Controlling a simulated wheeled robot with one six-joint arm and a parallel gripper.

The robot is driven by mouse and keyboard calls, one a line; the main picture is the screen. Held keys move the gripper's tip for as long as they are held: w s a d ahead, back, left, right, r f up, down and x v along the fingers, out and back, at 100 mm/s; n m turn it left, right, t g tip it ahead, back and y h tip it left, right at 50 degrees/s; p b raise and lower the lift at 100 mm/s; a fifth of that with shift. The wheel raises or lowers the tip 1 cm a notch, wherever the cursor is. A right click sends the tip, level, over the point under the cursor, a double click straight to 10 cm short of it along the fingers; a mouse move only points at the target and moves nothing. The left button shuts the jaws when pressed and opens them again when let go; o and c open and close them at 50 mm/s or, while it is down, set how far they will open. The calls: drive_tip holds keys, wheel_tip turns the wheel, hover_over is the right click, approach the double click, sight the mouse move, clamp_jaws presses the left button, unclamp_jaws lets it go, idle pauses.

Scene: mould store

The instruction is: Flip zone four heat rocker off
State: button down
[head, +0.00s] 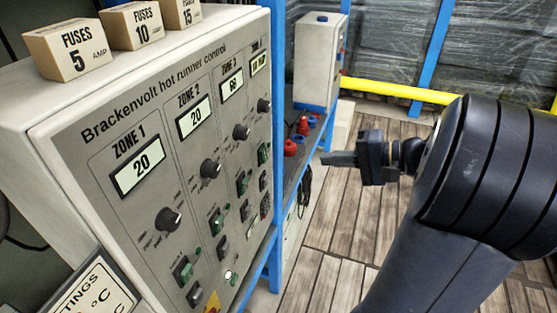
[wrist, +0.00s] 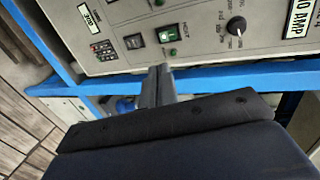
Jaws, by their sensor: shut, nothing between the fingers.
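The hot runner control panel (head: 150,130) stands on the left in the head view, with a column of controls for each zone. In the zone four column, farthest right, the green heat rocker (head: 263,153) sits under a black knob (head: 264,105). In the wrist view the green rocker (wrist: 170,35), marked HEAT, is close above my fingertips, with a green lamp (wrist: 172,51) beside it. Which way it is tipped is unclear. My gripper (head: 326,158) is shut and empty, right of the panel and apart from it. It also shows in the wrist view (wrist: 160,68).
A black rocker (wrist: 134,41) and a knob (wrist: 236,26) flank the green rocker. A blue post (head: 278,110) runs along the panel's right edge. Fuse boxes (head: 70,52) sit on top. A shelf behind holds red and blue parts (head: 291,147). A yellow rail (head: 400,90) crosses the back.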

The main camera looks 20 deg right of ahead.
sight(265, 161)
drive_tip(key=p+x, duration=0.1)
drive_tip(key=x, duration=1.2)
drive_tip(key=shift+f, duration=0.1)
drive_tip(key=shift+w+a+f+y+b, duration=0.15)
drive_tip(key=shift+f+y+b, duration=0.2)
drive_tip(key=shift+b, duration=0.9)
drive_tip(key=shift+r+p, duration=0.35)
drive_tip(key=shift+p, duration=0.1)
